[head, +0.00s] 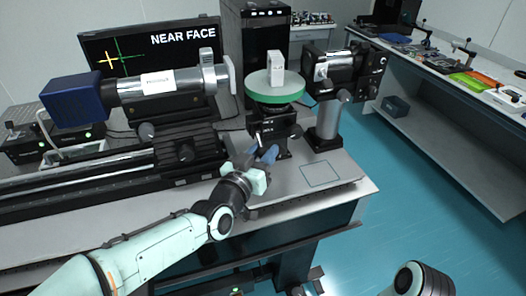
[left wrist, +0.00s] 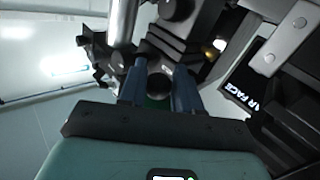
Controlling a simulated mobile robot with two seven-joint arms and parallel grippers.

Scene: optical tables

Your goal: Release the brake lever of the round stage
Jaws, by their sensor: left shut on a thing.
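The round stage (head: 272,96) has a green-rimmed disc and stands on a dark mount (head: 276,125) in the middle of the head view. A small white block (head: 276,68) sits upright on the disc. My left gripper (head: 265,153) is low at the front of this mount. In the left wrist view, its two blue fingers (left wrist: 159,92) are closed on either side of a dark round knob (left wrist: 158,86). The knob looks like the end of the brake lever.
A barrel with a blue box (head: 72,100) lies above a black rail (head: 90,175) on the left. A dark instrument on a post (head: 328,120) stands right of the stage. The table's front right corner, with a square outline (head: 321,174), is clear. A monitor (head: 185,38) stands behind.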

